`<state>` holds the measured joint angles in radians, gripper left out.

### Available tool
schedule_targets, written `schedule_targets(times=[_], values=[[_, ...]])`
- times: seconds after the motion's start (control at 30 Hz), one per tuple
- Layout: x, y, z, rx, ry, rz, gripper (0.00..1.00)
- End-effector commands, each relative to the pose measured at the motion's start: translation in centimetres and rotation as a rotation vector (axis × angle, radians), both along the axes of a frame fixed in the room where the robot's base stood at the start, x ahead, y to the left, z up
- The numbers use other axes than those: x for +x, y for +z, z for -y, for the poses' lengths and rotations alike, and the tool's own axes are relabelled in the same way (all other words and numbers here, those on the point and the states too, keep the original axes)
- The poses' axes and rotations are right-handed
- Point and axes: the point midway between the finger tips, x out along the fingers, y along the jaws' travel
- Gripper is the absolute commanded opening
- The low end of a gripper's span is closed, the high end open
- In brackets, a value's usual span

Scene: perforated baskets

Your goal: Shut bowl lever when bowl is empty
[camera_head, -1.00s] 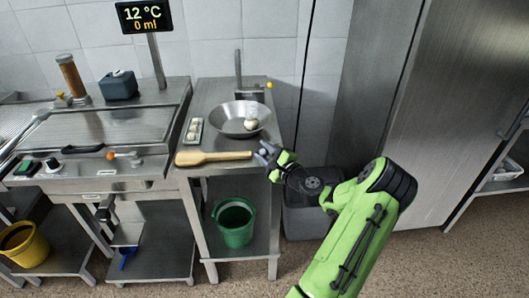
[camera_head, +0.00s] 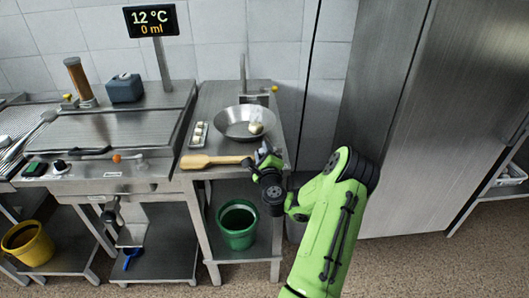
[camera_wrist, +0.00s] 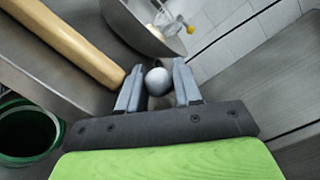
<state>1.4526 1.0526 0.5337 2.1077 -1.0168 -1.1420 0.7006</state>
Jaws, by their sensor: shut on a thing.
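A wide steel bowl (camera_head: 238,130) sits on the steel side table and also shows at the top of the wrist view (camera_wrist: 125,28). A pale rounded thing (camera_head: 256,128) lies in its right part, so the bowl is not empty. My gripper (camera_head: 265,152) is at the table's front right, in front of the bowl. In the wrist view my gripper (camera_wrist: 157,85) is shut on a grey round knob (camera_wrist: 158,80) between its two fingers. What the knob is attached to is hidden. A small yellow knob (camera_head: 274,88) stands behind the bowl.
A narrow tray (camera_head: 198,136) with pale pieces stands left of the bowl. A green bucket (camera_head: 237,222) is on the shelf below. A display (camera_head: 151,20) reads 12 °C, 0 ml.

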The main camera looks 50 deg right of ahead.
Motion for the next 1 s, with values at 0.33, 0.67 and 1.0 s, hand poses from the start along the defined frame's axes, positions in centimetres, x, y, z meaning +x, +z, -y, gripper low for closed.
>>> schedule_targets(times=[0.33, 0.67, 1.0], values=[[0.12, -0.06, 0.06, 0.002, -0.036, 0.001, 0.03], [0.11, -0.09, 0.06, 0.002, -0.035, 0.001, 0.42], [0.11, -0.14, 0.04, 0.001, -0.033, -0.001, 0.42]])
